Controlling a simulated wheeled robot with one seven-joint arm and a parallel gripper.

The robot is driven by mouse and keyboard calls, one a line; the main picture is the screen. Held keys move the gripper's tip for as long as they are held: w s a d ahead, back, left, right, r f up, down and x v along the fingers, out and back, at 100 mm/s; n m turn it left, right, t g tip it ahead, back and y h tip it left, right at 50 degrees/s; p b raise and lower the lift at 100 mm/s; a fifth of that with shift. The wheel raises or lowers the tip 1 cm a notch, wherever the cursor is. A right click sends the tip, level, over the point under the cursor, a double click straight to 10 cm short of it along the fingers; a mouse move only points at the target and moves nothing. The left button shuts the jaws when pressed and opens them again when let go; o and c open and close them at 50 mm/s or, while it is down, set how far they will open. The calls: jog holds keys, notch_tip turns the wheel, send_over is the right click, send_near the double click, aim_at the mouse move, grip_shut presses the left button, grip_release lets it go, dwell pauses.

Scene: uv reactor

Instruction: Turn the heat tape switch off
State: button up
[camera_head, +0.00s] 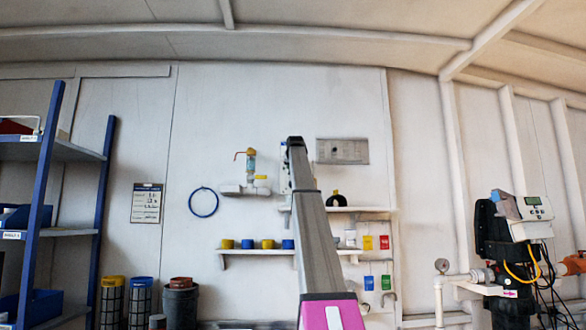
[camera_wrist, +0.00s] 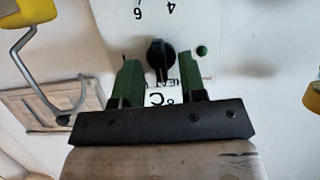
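A black rotary knob (camera_wrist: 160,52) sits on a white panel (camera_wrist: 110,18) in the wrist view. The panel appears upside down, with the numbers 6 and 4, the letters "HEAT" partly covered, and "°C". A small green round spot (camera_wrist: 202,50) is beside the knob. My gripper (camera_wrist: 162,66) is open, with one green finger on each side of the knob. I cannot tell whether the fingers touch it. In the head view my arm rises in the middle and hides the knob, its panel and my gripper.
In the wrist view, a yellow part with a bent grey rod (camera_wrist: 25,45) is at the left, near a framed plate (camera_wrist: 50,98). In the head view, a shelf with yellow and blue cups (camera_head: 247,251) is left of my arm. Pump equipment (camera_head: 500,235) stands right.

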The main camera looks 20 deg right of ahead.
jog(key=v, duration=1)
